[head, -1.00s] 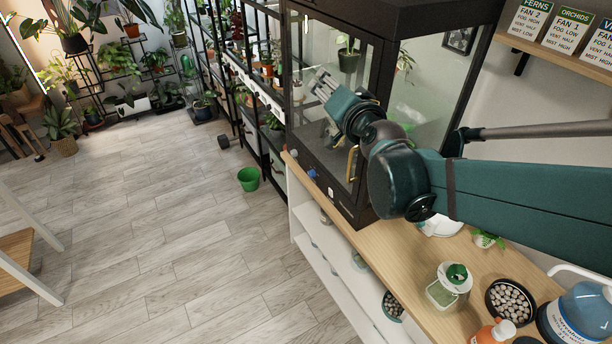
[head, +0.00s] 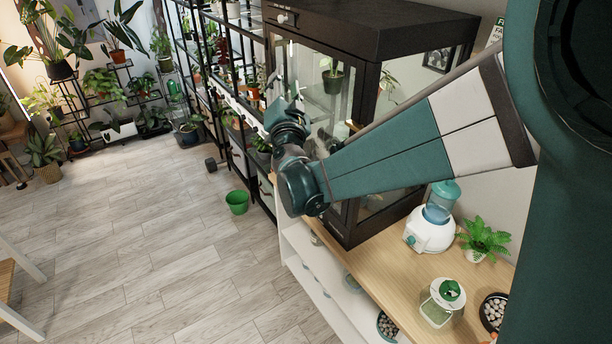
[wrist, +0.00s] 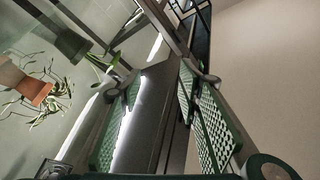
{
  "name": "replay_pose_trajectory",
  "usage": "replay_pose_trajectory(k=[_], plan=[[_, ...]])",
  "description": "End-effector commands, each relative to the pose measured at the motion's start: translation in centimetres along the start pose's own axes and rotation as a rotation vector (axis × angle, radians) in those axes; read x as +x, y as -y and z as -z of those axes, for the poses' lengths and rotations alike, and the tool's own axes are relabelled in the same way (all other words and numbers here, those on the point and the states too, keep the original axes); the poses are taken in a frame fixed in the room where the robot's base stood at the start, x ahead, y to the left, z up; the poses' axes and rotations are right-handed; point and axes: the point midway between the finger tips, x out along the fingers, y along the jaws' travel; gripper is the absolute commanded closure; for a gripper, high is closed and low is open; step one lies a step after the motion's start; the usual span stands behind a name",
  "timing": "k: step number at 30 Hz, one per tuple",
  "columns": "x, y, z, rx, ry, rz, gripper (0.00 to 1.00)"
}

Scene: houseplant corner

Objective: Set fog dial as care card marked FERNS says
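My gripper (head: 293,97) is in front of the black-framed glass cabinet (head: 370,30) in the head view, with my arm covering much of the cabinet's lower front. In the wrist view its two green, mesh-padded fingers (wrist: 160,90) are apart with nothing held between them. The FERNS card (head: 495,30) shows only as a sliver behind my arm; its text cannot be read now. In the earlier head view it reads FAN 2, FOG LOW, VENT HALF, MIST HIGH. I cannot identify the fog dial. A white knob (head: 283,18) sits on the cabinet's upper front edge.
A white device with a blue tank (head: 438,212), a small fern (head: 484,238) and a green-lidded jar (head: 442,300) stand on the wooden counter (head: 385,258). A green bucket (head: 237,201) stands on the floor by the shelves. The floor at left is open.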

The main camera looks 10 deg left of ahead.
Motion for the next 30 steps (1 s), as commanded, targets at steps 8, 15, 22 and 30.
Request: replay_pose_trajectory(k=[8, 15, 22, 30], plan=[[1.5, -0.8, -3.0, -0.015, -0.095, -0.047, 0.66], [2.0, -2.1, -5.8, -0.042, -0.171, -0.107, 0.66], [2.1, -4.2, -8.6, -0.096, -0.237, -0.186, 0.66], [1.5, -7.0, -12.3, -0.163, -0.297, -0.292, 0.66]])
